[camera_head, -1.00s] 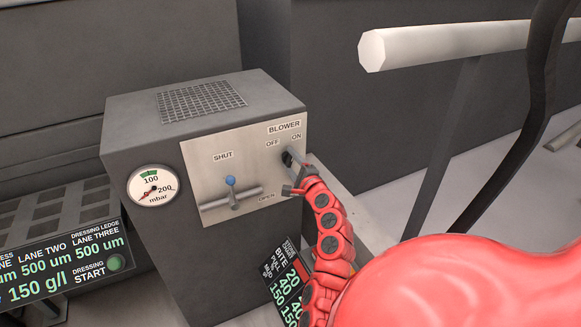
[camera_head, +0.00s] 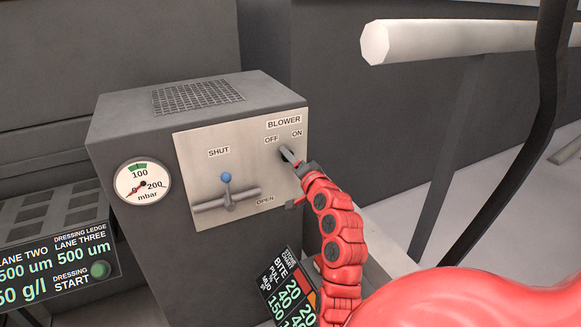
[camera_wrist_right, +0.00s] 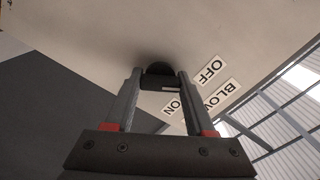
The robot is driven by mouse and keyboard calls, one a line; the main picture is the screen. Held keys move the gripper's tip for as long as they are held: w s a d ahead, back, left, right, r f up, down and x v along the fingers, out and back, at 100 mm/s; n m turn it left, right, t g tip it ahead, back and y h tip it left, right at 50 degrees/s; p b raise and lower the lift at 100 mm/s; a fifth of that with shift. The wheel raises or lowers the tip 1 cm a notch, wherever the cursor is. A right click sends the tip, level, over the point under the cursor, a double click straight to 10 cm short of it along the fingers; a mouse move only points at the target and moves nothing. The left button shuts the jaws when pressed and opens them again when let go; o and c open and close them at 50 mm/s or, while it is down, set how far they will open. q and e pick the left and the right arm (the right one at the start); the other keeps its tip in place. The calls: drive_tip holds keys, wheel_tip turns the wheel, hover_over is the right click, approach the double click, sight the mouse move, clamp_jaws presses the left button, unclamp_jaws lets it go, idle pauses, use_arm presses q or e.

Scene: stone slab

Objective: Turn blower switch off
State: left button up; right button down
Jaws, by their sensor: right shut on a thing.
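The blower switch (camera_head: 281,153) is a small dark knob on the metal panel, below the OFF and ON labels. My right gripper (camera_head: 288,156) reaches it from the lower right and is shut on it. In the right wrist view, the dark knob (camera_wrist_right: 160,70) sits between the two finger ends of my gripper (camera_wrist_right: 158,82), with the OFF label (camera_wrist_right: 211,70) and the partly covered ON label (camera_wrist_right: 174,106) to its right. The fingers hide part of the switch in the head view, so I cannot tell its exact setting. My left gripper is not in view.
A pale roller (camera_head: 440,40) is at upper right.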

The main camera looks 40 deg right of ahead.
drive_tip(key=shift+f+n+b, duration=0.15)
drive_tip(key=shift+n+b, duration=0.5)
drive_tip(key=shift+n, duration=0.25)
drive_tip(key=shift+c, duration=1.2)
unclamp_jaws()
drive_tip(key=p+v, duration=0.4)
drive_tip(key=v, duration=1.3)
drive_tip(key=shift+s, duration=0.2)
